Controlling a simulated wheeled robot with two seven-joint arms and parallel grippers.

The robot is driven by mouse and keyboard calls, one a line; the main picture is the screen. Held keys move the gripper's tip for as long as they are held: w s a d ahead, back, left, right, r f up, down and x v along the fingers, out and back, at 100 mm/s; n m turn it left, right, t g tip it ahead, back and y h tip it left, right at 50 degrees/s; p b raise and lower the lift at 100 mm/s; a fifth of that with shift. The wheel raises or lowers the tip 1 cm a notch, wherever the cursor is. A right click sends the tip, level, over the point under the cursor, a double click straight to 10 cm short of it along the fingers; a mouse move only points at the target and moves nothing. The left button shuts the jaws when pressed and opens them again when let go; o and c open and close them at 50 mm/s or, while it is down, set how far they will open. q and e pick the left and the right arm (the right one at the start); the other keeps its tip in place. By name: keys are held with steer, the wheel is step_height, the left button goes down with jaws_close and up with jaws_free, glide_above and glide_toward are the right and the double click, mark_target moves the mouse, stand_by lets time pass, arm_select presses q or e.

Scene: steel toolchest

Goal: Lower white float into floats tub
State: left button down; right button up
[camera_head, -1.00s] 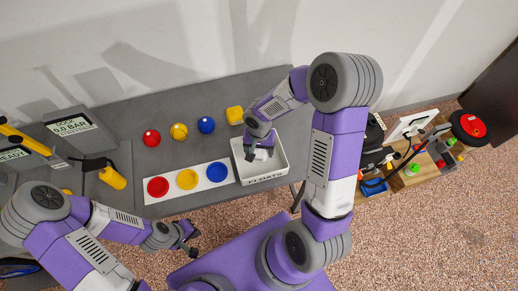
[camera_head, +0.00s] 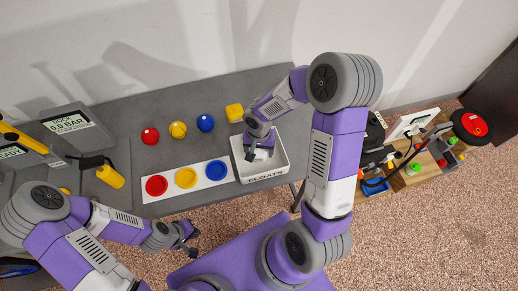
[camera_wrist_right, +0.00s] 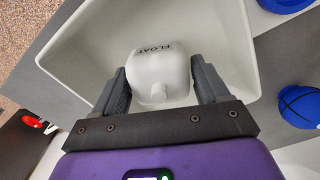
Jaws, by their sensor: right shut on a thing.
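The white float (camera_wrist_right: 158,72), marked FLOAT, sits between the fingers of my right gripper (camera_wrist_right: 160,90) in the right wrist view. The fingers are shut on it from both sides. The white floats tub (camera_wrist_right: 85,42) surrounds the float in that view, and its floor shows behind. In the head view, my right gripper (camera_head: 260,152) reaches down inside the tub (camera_head: 266,178), labelled FLOATS, and mostly hides the float. I cannot tell if the float touches the tub floor. My left gripper (camera_head: 190,240) is away at the table's front edge; its fingers look apart and empty.
A wooden cart (camera_head: 415,165) is at right.

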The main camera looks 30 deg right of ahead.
steer(key=shift+f, duration=0.15)
steer(key=o, duration=1.2)
steer(key=shift+c, duration=0.2)
step_height(320, 180, up, 8)
steer(key=shift+f+p, duration=0.2)
steer(key=shift+p, duration=0.65)
